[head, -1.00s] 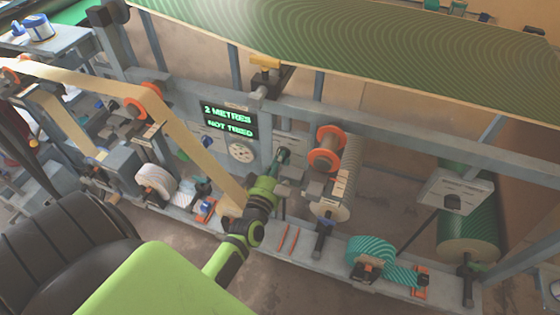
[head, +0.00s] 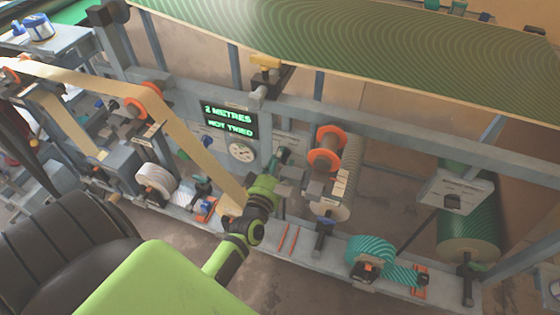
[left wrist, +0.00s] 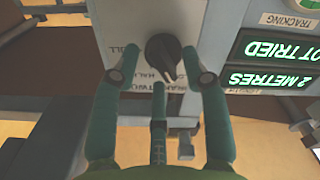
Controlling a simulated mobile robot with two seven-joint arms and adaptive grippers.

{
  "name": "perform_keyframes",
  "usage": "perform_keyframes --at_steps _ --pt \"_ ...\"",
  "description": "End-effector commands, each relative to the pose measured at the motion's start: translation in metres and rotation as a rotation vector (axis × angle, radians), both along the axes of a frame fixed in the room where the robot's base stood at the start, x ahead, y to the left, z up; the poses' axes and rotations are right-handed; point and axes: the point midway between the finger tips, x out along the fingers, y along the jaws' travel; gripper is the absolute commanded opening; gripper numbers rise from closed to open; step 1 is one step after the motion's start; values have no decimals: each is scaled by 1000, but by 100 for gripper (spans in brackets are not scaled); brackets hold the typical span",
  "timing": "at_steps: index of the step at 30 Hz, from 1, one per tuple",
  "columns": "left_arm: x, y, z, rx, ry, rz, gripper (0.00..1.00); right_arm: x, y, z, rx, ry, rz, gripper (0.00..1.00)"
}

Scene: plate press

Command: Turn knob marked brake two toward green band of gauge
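My left gripper (head: 281,157) reaches to a small light panel right of the gauge in the head view. In the left wrist view its green fingers (left wrist: 160,50) are open, one on each side of a black knob (left wrist: 163,54). A gap shows between the knob and each fingertip. The panel's lettering is upside down and partly covered; I can make out "TWO" but not the full label. My right gripper is not in view.
The display (head: 229,121) reads "2 METRES NOT TRIED". A blue knob (head: 208,155) is left of the gauge, and a dark knob (head: 452,202) is on a panel at the right. Orange-flanged rollers (head: 327,150) stand close right of the gripper. A tan web (head: 190,135) runs down at left.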

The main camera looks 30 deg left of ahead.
Motion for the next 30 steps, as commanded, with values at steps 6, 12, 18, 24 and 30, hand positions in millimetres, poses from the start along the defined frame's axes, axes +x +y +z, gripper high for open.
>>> perform_keyframes --at_steps 6,12,18,24,30 --pt "-8 -2 -2 -1 4 -1 45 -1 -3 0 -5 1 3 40" --pt "-43 -11 -3 -1 8 -1 45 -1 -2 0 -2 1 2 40" --pt "-84 -20 -2 0 5 -1 45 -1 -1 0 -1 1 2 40" --pt "-110 -26 -1 0 2 0 45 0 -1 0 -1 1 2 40" --pt "-117 -28 0 -1 0 0 45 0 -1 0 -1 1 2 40"
